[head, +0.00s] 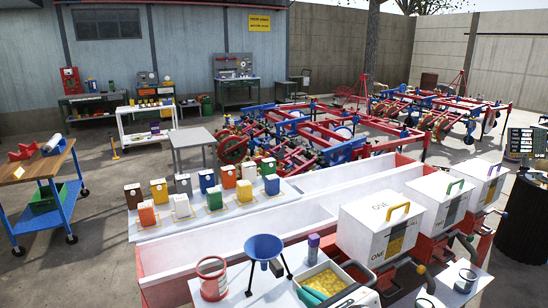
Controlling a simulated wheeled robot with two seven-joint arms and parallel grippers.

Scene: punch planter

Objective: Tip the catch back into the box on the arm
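A row of white lidded boxes stands on the red machine at the right. Red trays (357,272) sit low beside the nearest box. A white bin of yellow grains (326,284) stands at the bottom centre with teal pieces at its near side. Which vessel holds the catch I cannot tell. A pale shape at the bottom edge may be my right gripper (356,299); its fingers are not clear. My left gripper does not show.
A blue funnel on legs (264,249), a red-rimmed pot (212,279) and a purple-capped bottle (313,249) stand near the bin. Coloured cartons (207,181) line the board behind.

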